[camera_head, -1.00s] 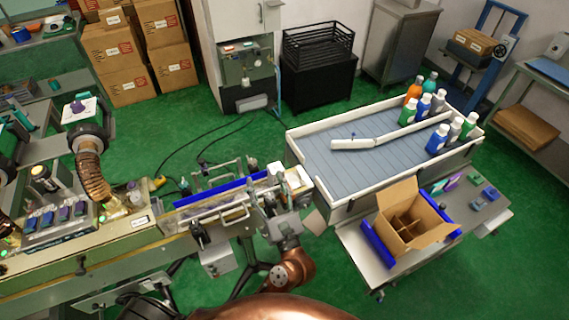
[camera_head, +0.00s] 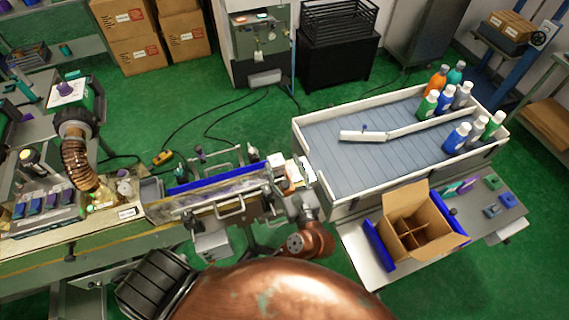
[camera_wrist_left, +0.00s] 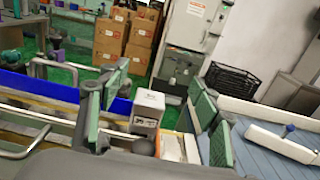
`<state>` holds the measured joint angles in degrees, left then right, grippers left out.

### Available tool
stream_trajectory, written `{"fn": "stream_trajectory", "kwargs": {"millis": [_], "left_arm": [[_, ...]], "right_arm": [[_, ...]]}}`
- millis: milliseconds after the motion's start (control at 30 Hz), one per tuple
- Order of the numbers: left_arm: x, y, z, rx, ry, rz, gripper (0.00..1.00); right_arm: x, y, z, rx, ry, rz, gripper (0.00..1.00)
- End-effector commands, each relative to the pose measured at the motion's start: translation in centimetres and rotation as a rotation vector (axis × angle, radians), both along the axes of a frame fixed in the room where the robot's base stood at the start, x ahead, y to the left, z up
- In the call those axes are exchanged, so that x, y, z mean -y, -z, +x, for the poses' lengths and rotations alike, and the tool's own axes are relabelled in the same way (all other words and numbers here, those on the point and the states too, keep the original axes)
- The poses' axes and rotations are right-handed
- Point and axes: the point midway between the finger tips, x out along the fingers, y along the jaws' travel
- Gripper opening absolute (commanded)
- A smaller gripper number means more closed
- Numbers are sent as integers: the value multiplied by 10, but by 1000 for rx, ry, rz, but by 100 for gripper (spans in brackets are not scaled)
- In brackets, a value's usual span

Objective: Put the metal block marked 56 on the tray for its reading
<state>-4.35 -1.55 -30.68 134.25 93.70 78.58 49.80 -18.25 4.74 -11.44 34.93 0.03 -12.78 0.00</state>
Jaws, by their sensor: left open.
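A pale grey block (camera_wrist_left: 148,108) stands upright between the spread fingers of my left gripper (camera_wrist_left: 160,108) in the left wrist view. It bears a dark two-digit mark, too small to read surely. In the head view the block (camera_head: 277,160) shows small at the right end of the rail station, with my open left gripper (camera_head: 285,185) just in front of it. Whether the fingers touch the block cannot be told. A pale piece (camera_wrist_left: 172,147) lies right of the block; I cannot tell whether it belongs to the tray. My right gripper is not in view.
Metal rails and a blue strip (camera_head: 218,180) run left of the block. A white-walled bed (camera_head: 335,190) with several bottles lies to the right. An open carton (camera_head: 412,240) stands on a side table in front.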

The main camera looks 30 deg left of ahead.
Motion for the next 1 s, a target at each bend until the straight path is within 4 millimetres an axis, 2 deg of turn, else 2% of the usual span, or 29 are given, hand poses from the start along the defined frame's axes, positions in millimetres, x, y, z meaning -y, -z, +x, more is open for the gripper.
{"fn": "stream_trajectory", "kwargs": {"millis": [200, 367, 700, 1000], "left_arm": [[1, 40, 1, -5, 4, 5, 58], [1, 70, 1, -5, 4, 4, 58], [-42, 67, 38, 1, 4, 4, 58], [-55, 68, 50, -2, 4, 1, 58]], "right_arm": [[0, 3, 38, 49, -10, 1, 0], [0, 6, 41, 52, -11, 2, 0], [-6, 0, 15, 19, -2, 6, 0], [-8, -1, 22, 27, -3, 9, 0]]}}
